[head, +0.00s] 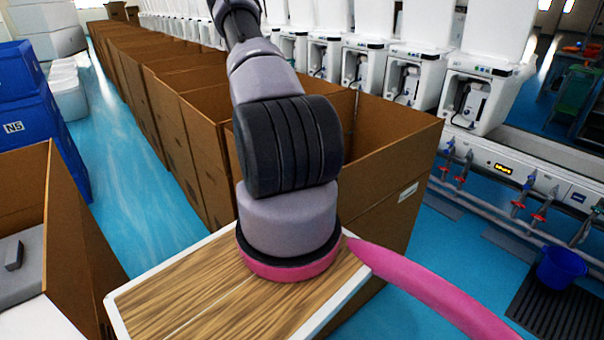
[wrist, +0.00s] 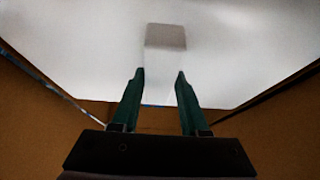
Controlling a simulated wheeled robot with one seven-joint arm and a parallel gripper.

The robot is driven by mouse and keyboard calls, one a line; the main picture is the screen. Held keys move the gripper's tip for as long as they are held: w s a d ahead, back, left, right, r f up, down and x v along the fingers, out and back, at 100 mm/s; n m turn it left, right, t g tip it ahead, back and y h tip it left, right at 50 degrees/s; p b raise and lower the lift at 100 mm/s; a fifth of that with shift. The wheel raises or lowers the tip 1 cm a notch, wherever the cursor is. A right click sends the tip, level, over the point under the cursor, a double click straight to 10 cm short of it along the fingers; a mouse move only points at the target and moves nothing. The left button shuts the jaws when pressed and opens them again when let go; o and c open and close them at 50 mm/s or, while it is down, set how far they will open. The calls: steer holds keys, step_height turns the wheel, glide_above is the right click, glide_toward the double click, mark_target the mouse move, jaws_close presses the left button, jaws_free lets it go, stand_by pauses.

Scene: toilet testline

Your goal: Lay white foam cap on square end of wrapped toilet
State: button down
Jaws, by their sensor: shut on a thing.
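A broad white panel, which I take to be the white foam cap (wrist: 85,55), fills the upper part of the wrist view. A small grey rectangle shows on it. My gripper (wrist: 160,74) has its two dark green fingers apart, with white between the tips at the panel's lower part, and is shut on it. Brown cardboard walls (wrist: 40,110) show on both sides and below.
A wood-grain board (head: 185,300) with a white edge lies below my wrist. Open cardboard boxes (head: 385,215) stand in a row behind it, and another box (head: 80,255) is at left. White toilets (head: 490,85) line the back. Blue floor (head: 130,170) runs between the boxes at left.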

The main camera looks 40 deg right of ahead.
steer(key=shift+f, duration=3)
steer(key=shift+f, duration=0.35)
steer(key=shift+c, duration=1.7)
jaws_free()
steer(key=shift+a, duration=0.1)
step_height(320, 180, up, 10)
steer(key=shift+r, duration=0.1)
